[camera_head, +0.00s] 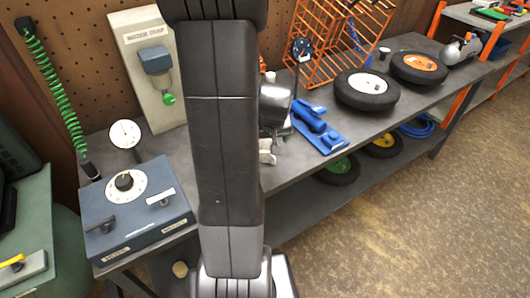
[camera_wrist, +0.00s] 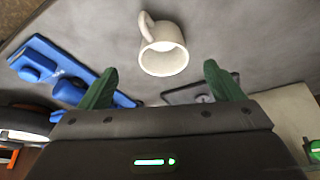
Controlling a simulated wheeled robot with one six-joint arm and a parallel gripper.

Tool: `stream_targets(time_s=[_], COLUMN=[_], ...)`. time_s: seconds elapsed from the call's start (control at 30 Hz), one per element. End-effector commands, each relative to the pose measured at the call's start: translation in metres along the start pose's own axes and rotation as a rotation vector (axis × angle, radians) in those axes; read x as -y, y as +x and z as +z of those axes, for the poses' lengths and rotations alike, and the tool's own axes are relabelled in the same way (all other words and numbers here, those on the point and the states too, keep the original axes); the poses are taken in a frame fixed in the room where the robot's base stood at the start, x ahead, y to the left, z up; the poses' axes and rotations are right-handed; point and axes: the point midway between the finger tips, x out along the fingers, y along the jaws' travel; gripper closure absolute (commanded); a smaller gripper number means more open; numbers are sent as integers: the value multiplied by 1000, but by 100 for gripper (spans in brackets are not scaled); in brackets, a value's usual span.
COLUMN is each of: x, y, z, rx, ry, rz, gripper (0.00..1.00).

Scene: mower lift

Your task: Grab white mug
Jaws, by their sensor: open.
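The white mug (camera_wrist: 163,47) is on the grey bench top in the wrist view, just beyond my gripper and roughly centred between its fingers. Its open mouth faces toward my gripper, and its handle points to the upper left. My gripper (camera_wrist: 161,86) shows two green fingers spread wide apart with nothing between them. The fingers do not appear to touch the mug. In the head view my arm covers most of that area; a small whitish piece shows at its right edge, but I cannot tell whether it is the mug.
A blue tool (camera_head: 318,130) lies near the mug on the workbench. A dark flat plate (camera_wrist: 190,92) is close to the right finger. A water trap panel (camera_head: 148,70), a blue control box (camera_head: 135,215), an orange wire rack (camera_head: 335,45) and a wheel (camera_head: 366,88) also occupy the bench.

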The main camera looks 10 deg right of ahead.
Motion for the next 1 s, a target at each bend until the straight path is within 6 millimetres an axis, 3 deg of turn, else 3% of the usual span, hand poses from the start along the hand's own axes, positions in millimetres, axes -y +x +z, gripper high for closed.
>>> stream_targets(time_s=[0.2,0.53,1.0], x=[0,1,4], y=[29,45,90], z=[1,1,2], rx=[3,2,1], ry=[0,1,0], rz=[-1,-1,0], gripper=[13,13,13])
